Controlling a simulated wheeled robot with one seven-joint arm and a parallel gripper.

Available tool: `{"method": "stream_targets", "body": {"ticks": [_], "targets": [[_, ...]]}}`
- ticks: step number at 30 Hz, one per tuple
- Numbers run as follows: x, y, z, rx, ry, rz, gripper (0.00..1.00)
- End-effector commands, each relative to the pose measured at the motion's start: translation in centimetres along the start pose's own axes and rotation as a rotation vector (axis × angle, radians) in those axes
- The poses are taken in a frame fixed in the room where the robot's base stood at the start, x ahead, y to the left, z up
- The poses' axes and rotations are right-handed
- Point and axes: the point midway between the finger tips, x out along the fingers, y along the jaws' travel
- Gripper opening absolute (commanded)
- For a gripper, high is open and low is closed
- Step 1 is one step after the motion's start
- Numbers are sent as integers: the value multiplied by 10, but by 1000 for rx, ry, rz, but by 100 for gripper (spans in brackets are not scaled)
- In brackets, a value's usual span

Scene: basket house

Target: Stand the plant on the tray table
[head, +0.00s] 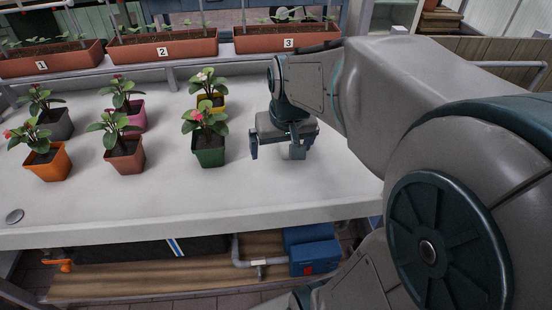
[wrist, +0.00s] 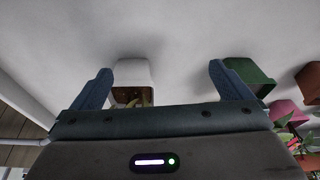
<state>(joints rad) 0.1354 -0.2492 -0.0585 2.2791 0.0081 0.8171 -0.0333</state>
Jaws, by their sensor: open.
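Several small potted plants stand on a white table (head: 100,215), with green leaves and red, pink or white flowers. Their pots are green (head: 209,156), orange (head: 48,164), terracotta (head: 125,158), grey (head: 58,125), pink (head: 132,118) and yellow (head: 211,102). My gripper (head: 276,152) is open, pointing down over the table to the right of the green pot. In the wrist view a white pot (wrist: 132,72) shows between the finger lines, nearer the left finger; I cannot tell its distance. In the head view my gripper mostly hides that spot. I cannot tell which surface is the tray table.
Long terracotta planters numbered 1 (head: 45,60), 2 (head: 165,45) and 3 (head: 288,38) line the back. A round metal disc (head: 14,216) lies at the table's front left. A blue box (head: 310,248) sits on the lower wooden shelf. The table's front strip is mostly clear.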

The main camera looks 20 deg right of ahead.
Motion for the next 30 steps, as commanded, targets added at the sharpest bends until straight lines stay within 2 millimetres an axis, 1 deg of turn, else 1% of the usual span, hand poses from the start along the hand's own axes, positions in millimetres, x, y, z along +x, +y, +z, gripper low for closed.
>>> {"method": "stream_targets", "body": {"ticks": [1, 3, 6, 7, 9, 11, 22, 23, 24, 26, 27, 29, 30], "targets": [[0, -15, 26, -40, -30, -13, 98], [2, -29, 57, -84, -71, -22, 98], [5, -40, 90, -128, -113, -28, 98], [6, -41, 97, -137, -122, -29, 98], [7, -44, 106, -150, -134, -29, 98], [7, -44, 108, -153, -139, -29, 98], [7, -44, 108, -151, -138, -29, 98], [7, -44, 107, -151, -138, -29, 95], [7, -44, 107, -151, -138, -29, 84], [7, -44, 107, -151, -138, -29, 68], [7, -44, 107, -151, -138, -29, 56], [7, -44, 107, -151, -138, -29, 40], [7, -44, 107, -151, -138, -29, 36]]}}
